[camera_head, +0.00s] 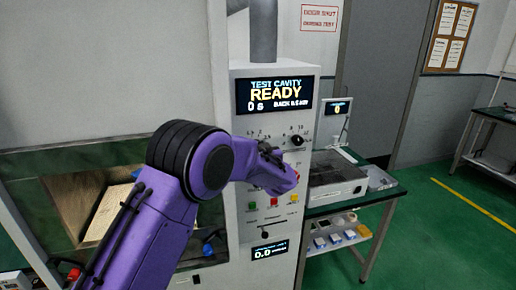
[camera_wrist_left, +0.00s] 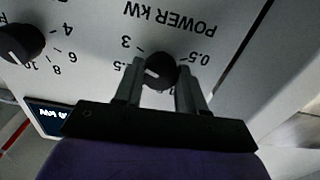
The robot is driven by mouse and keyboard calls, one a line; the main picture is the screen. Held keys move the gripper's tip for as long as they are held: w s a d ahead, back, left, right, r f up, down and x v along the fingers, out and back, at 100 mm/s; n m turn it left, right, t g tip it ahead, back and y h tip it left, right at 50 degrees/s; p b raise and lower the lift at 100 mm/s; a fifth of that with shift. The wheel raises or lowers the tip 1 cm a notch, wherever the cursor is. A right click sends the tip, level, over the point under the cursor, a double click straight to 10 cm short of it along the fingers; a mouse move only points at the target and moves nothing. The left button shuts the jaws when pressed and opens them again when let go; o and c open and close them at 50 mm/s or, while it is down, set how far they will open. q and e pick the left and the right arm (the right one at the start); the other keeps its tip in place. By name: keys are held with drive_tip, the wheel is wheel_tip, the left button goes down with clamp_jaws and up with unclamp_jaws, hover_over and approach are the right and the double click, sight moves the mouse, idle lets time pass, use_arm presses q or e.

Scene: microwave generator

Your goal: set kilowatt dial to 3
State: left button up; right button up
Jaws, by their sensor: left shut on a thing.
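The kilowatt dial is a round black knob (camera_wrist_left: 160,71) under the "POWER kW" lettering, which appears upside down in the left wrist view. Its white pointer mark points left and slightly down, near a label ending in ".5" that a finger partly covers. The "3" label (camera_wrist_left: 126,43) is just above that label, and "0.5" is on the right. My left gripper (camera_wrist_left: 159,67) is shut on the knob, one finger on each side. In the head view my purple left arm hides this dial. My right gripper is out of view.
A second black dial (camera_wrist_left: 21,43) sits left of the held one in the wrist view; it also shows in the head view (camera_head: 296,141). The display (camera_head: 276,95) reads READY. Colored buttons (camera_head: 272,200) lie below. A side table (camera_head: 340,195) stands right.

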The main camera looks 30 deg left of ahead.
use_arm(q)
drive_tip(key=shift+m, duration=0.5)
drive_tip(key=o, duration=1.1)
drive_tip(key=shift+d, duration=0.1)
drive_tip(key=b+v, duration=0.4)
drive_tip(key=v, duration=0.6)
drive_tip(key=shift+s+d, duration=0.1)
drive_tip(key=shift+s, duration=0.1)
